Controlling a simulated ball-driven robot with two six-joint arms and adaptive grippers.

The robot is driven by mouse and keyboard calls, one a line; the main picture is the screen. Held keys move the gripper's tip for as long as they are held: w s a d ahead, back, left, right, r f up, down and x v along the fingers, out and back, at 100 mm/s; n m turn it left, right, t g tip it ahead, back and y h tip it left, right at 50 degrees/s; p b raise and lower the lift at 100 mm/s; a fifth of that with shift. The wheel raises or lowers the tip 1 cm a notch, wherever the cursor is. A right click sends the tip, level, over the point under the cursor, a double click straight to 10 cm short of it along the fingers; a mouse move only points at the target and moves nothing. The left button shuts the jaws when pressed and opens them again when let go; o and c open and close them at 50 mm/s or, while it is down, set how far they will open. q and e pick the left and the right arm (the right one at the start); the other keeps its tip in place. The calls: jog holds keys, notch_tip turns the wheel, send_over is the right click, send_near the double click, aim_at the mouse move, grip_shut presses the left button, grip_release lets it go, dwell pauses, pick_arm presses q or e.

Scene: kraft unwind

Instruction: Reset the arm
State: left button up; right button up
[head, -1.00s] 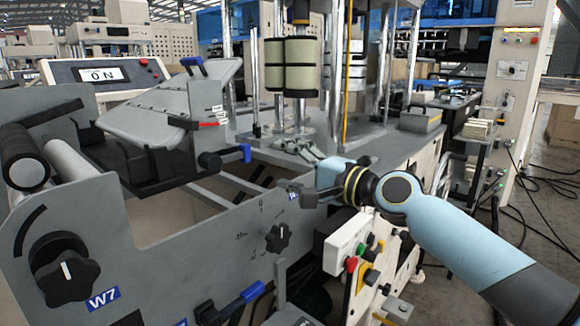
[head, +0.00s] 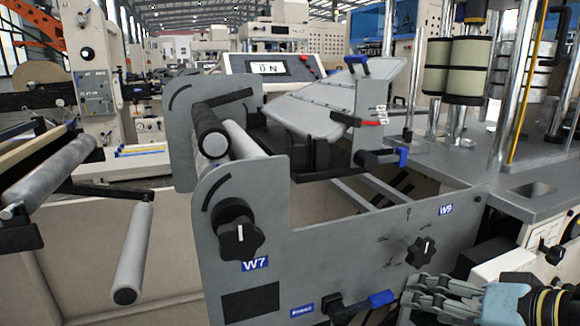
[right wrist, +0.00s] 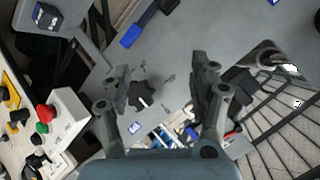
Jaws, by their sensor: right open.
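My right gripper (head: 418,298) is at the lower right of the head view, in front of the grey side panel (head: 330,245) of the machine. In the right wrist view its two fingers (right wrist: 160,78) are spread apart with nothing held between them. A black knob (right wrist: 138,96) shows between and beyond the fingers; I cannot tell the distance. In the head view, a small black knob (head: 421,250) sits near the W9 label (head: 446,210), just above the gripper. My left gripper is not in view.
A larger black knob (head: 240,235) sits above the W7 label (head: 255,265). A blue-tipped lever (head: 380,299) sticks out left of my right gripper. A red button (right wrist: 46,112) stands on a control box at left in the wrist view. Rollers (head: 132,255) stand at left.

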jog(key=s+d+f+n+g+h, duration=0.2)
jog(key=s+d+n+g+h, duration=0.1)
jog(key=s, duration=0.7)
jog(key=s+d+f+n+g+h, duration=0.2)
jog(key=s+d+g+h, duration=0.1)
jog(key=s, duration=0.7)
notch_tip(320, 180, down, 29)
jog(key=s+d+g, duration=0.2)
jog(key=s+d, duration=0.1)
jog(key=s+f, duration=1.4)
jog(key=s, duration=0.3)
jog(key=shift+d+g, duration=0.35)
jog(key=shift+g, duration=0.05)
jog(key=shift+c, duration=0.2)
